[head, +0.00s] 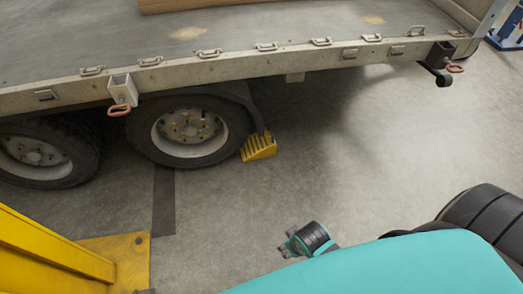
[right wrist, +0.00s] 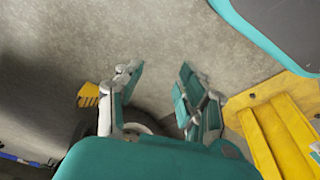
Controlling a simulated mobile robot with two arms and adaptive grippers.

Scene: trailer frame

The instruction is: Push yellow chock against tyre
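The yellow chock (head: 259,148) is a ribbed wedge on the floor, at the right side of the nearer-right trailer tyre (head: 233,152). It lies very close to the tyre's lower edge; I cannot tell whether they touch. My right gripper (head: 284,244) is low in the head view, well apart from the chock and in front of it. In the right wrist view my right gripper (right wrist: 157,70) is open and empty, its two fingers wide apart. There the chock (right wrist: 88,95) shows left of the fingers, and the tyre is partly hidden behind the gripper. My left gripper is not in view.
The trailer bed (head: 230,68) overhangs the wheels, with latches and a bracket (head: 122,90) along its edge. A second wheel (head: 35,155) stands at left. A yellow post with a base plate (head: 120,260) is at lower left. The floor right of the chock is clear.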

